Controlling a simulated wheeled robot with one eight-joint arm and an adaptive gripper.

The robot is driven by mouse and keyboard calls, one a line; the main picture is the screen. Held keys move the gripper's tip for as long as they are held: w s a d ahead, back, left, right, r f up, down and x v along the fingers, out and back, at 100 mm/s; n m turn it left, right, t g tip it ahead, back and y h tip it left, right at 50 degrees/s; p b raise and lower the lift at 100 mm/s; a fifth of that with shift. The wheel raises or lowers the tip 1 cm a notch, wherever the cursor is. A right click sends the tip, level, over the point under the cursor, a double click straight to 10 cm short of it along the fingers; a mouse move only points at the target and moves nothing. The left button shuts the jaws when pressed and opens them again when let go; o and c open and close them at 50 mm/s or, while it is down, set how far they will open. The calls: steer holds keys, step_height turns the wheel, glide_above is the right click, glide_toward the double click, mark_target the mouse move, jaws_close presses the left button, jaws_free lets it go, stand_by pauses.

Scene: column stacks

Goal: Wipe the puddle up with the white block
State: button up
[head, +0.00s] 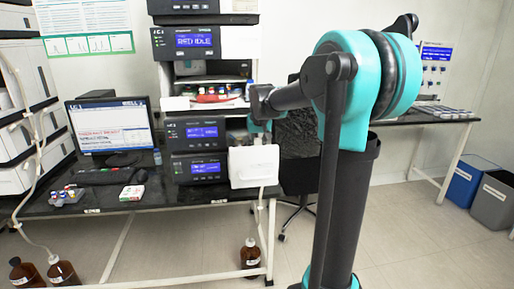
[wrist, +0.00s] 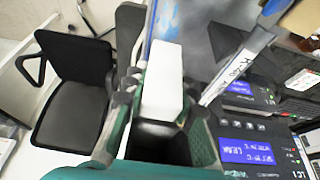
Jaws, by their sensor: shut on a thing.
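My gripper (wrist: 160,98) is shut on the white block (wrist: 162,72) in the wrist view, with a dark green finger on each side. The block sticks out past the fingertips. In the head view my gripper (head: 258,125) shows only in part at the end of my arm, near the instrument stack. A bluish patch on the grey surface beyond the block in the wrist view may be the puddle, but I cannot tell. I cannot make out a puddle in the head view.
Instruments with blue screens (head: 198,150) stand on the black bench (head: 50,205), beside a monitor (head: 112,124). A white box (head: 254,166) shows at the bench's right end. A black office chair (wrist: 75,90) stands left of my gripper in the wrist view. Brown bottles (head: 62,272) stand below.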

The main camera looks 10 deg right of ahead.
steer(key=shift+f, duration=0.4)
stand_by(0.3)
steer(key=shift+s+r, duration=0.1)
steer(key=shift+s, duration=0.95)
steer(key=shift+s+f, duration=0.2)
steer(key=shift+s, duration=0.3)
steer(key=shift+s+f, duration=0.2)
steer(key=shift+s, duration=0.25)
steer(key=shift+w, duration=0.15)
steer(key=shift+w+r, duration=0.3)
steer(key=shift+w, duration=0.2)
steer(key=shift+w, duration=0.1)
